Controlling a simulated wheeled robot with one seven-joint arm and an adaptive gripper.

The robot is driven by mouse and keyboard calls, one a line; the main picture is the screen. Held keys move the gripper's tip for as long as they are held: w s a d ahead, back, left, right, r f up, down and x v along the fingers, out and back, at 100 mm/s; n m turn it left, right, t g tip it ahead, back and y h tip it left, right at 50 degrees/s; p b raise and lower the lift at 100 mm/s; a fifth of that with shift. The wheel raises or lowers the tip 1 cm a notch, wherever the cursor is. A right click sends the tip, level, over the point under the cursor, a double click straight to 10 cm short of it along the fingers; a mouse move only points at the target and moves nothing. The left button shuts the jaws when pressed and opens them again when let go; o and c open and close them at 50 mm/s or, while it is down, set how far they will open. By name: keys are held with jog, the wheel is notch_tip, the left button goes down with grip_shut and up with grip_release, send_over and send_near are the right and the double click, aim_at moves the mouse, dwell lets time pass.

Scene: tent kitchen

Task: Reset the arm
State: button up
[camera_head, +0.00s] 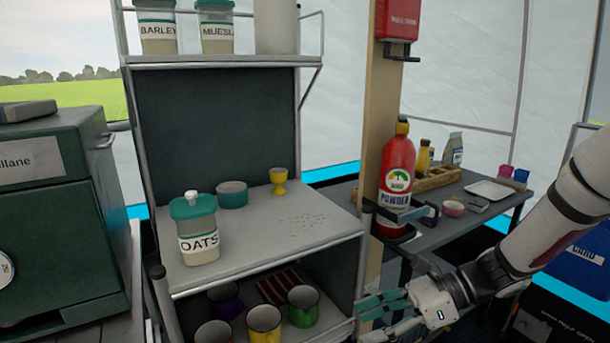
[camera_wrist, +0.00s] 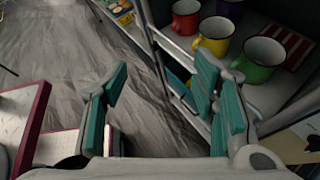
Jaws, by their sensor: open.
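My gripper (camera_head: 384,314) is at the lower right in the head view, in front of the shelf unit's right side. Its teal fingers are apart and empty. In the wrist view the open gripper (camera_wrist: 160,100) has its fingers on both sides, with the floor between them. The fingers on the right lie close to the shelf edge in the picture; I cannot tell whether they touch it. My arm comes in from the right edge of the head view.
The shelf (camera_head: 262,246) holds an oats jar (camera_head: 200,232), a teal bowl (camera_head: 232,194) and a yellow egg cup (camera_head: 279,181). Several mugs, including a green mug (camera_head: 302,305), stand below. A red powder extinguisher (camera_head: 397,175) hangs on the post. A dark side table (camera_head: 482,215) stands behind my arm.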

jog(key=s+r+n+g+h, duration=0.1)
jog(key=s+r+n+h, duration=0.3)
jog(key=s+n, duration=0.3)
jog(key=s+r+n+g+h, duration=0.1)
jog(key=s+r+n+h, duration=0.3)
jog(key=s, duration=0.5)
jog(key=s+d+r+n+t+h, duration=0.3)
jog(key=s+d+r+n+h, duration=0.15)
jog(key=s+d+n, duration=0.55)
notch_tip(320, 180, up, 20)
jog(key=a+t+p, duration=0.2)
jog(key=t+p, duration=0.1)
jog(key=p, duration=1.6)
jog(key=shift+s+a+r, duration=0.25)
jog(key=shift+s+a, duration=0.1)
jog(key=shift+a, duration=0.05)
